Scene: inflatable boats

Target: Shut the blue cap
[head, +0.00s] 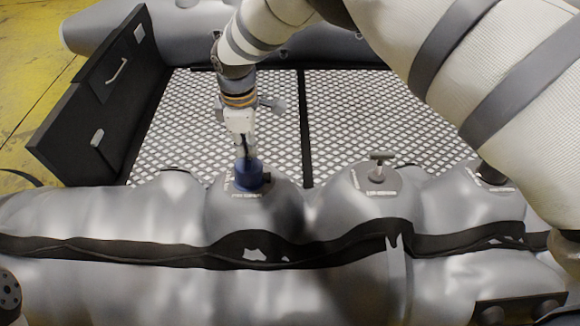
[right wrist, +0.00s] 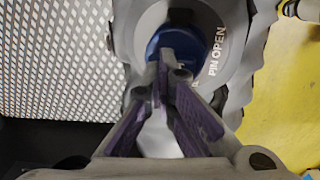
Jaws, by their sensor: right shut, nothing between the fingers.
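The blue cap (head: 248,174) sits on a round valve patch on top of the grey tube, in the middle of the head view. My right gripper (head: 247,153) points down onto it, with its fingertips at the top of the cap. In the right wrist view the blue cap (right wrist: 184,47) lies partly behind the fingertips (right wrist: 180,62), which are closed together. Lettering that reads "OPEN" shows on the patch beside it. The fingers hide part of the cap, so I cannot tell whether it is fully shut. My left gripper is not in view.
The grey inflatable tube (head: 130,215) runs across the front. A T-shaped valve handle (head: 381,165) stands to the right of the cap. Behind lies a patterned floor (head: 355,100), with a dark upright board (head: 95,95) at the left. Yellow floor (head: 35,50) lies beyond.

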